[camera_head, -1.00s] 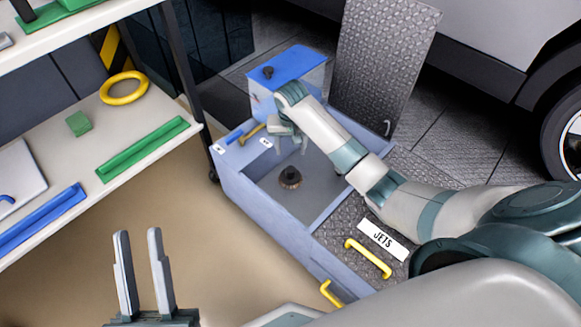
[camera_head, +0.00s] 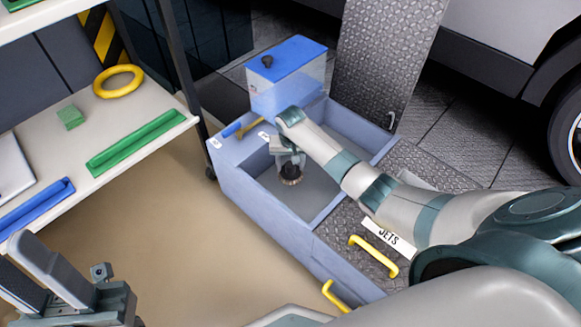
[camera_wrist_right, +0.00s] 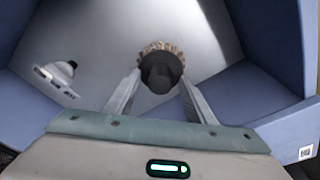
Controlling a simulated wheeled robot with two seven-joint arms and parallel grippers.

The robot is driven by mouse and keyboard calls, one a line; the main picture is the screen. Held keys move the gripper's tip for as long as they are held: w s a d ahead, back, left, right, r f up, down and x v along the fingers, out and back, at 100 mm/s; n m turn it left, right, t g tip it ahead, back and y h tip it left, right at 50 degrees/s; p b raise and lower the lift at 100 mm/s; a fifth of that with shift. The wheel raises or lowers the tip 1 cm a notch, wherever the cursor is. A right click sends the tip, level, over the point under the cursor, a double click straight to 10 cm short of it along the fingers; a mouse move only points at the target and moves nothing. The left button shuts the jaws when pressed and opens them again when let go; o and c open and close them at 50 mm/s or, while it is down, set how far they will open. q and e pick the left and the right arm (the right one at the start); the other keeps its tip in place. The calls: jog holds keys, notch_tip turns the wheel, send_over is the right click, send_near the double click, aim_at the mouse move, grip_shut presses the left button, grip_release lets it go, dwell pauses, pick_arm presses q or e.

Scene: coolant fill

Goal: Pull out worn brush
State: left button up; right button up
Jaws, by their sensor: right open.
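The worn brush (camera_head: 291,176), dark with a tan bristle ring, stands on the grey floor of the open blue compartment. It also shows in the right wrist view (camera_wrist_right: 160,70), with its dark knob toward me. My right gripper (camera_head: 290,160) reaches down into the compartment over the brush. In the right wrist view its two fingers (camera_wrist_right: 160,88) are apart, one on each side of the knob, and not closed on it. My left gripper (camera_head: 50,275) is at the lower left with its fingers apart and nothing between them, far from the brush.
A white fitting (camera_wrist_right: 60,78) lies left of the brush in the right wrist view. Compartment walls (camera_head: 240,190) surround my right gripper. A blue-lidded tank (camera_head: 285,75) stands behind, and a raised tread-plate lid (camera_head: 385,70) beside it. A shelf (camera_head: 90,135) stands left.

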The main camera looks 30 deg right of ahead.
jog(key=shift+f, duration=0.3)
jog(key=c, duration=1.2)
jog(key=shift+o, duration=1.4)
jog(key=shift+r+p, duration=0.35)
jog(key=shift+p, duration=0.15)
